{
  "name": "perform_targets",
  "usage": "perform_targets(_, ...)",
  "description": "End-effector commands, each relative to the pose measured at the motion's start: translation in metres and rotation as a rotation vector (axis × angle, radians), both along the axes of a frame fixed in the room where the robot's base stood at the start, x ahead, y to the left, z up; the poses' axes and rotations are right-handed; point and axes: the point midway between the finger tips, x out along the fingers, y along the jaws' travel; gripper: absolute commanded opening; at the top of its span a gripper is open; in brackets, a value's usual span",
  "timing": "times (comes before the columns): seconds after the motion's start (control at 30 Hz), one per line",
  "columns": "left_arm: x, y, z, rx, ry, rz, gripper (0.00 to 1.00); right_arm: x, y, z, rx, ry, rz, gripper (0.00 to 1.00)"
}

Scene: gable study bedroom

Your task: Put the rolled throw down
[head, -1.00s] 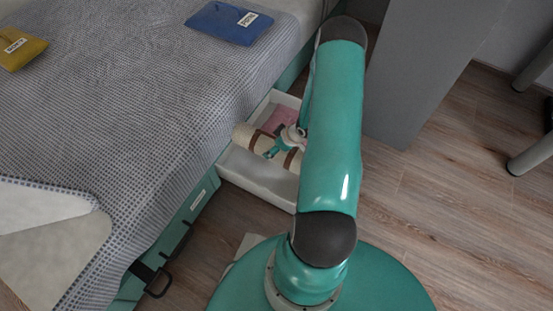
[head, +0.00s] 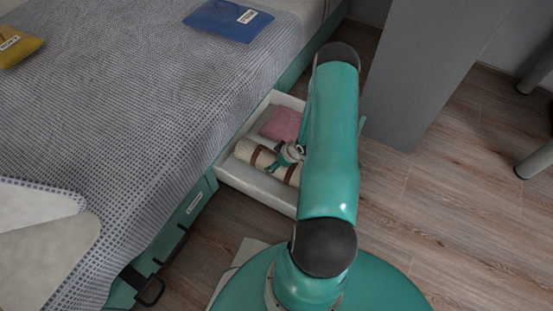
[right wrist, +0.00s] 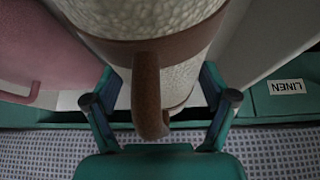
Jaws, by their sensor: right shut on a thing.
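The rolled throw (head: 246,151) is a cream roll with brown straps. In the head view it lies within the outline of the open white drawer (head: 258,188) at the bed's side. I cannot tell whether it touches the drawer floor. My right gripper (head: 279,162) is over the middle of the roll, shut on it. In the right wrist view the throw (right wrist: 195,75) fills the middle, with a brown strap loop between the fingers of my gripper (right wrist: 160,108). My arm hides part of the drawer's right side. My left gripper is not in view.
A pink folded item (head: 282,123) lies in the drawer behind the roll. The bed with its grey checked cover (head: 130,120) borders the drawer on the left. A blue pouch (head: 228,20) lies on the bed. A grey panel (head: 425,75) stands at right; wooden floor (head: 430,215) is clear.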

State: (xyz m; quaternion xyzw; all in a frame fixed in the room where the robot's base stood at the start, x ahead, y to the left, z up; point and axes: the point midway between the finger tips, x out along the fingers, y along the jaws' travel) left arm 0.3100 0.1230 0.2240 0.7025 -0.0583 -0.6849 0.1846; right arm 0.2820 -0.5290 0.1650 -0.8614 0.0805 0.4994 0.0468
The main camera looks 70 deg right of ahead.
Motion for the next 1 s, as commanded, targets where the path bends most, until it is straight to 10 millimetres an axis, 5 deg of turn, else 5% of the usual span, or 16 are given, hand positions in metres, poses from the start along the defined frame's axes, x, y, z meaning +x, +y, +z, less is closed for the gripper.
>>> perform_targets(0.6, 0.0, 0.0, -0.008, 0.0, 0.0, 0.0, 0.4, 0.0, 0.0, -0.011, -0.001, -0.002, 0.001, 0.14)
perform_targets(0.63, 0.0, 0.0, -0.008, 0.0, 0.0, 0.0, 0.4, 0.0, 0.0, -0.012, 0.001, 0.0, 0.0, 0.89)
perform_targets(0.7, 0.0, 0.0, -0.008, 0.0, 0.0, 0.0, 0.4, 0.0, 0.0, -0.012, 0.001, 0.0, 0.0, 1.0)
perform_targets(1.0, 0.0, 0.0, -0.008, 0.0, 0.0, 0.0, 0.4, 0.0, 0.001, -0.012, 0.0, 0.0, 0.001, 1.0)
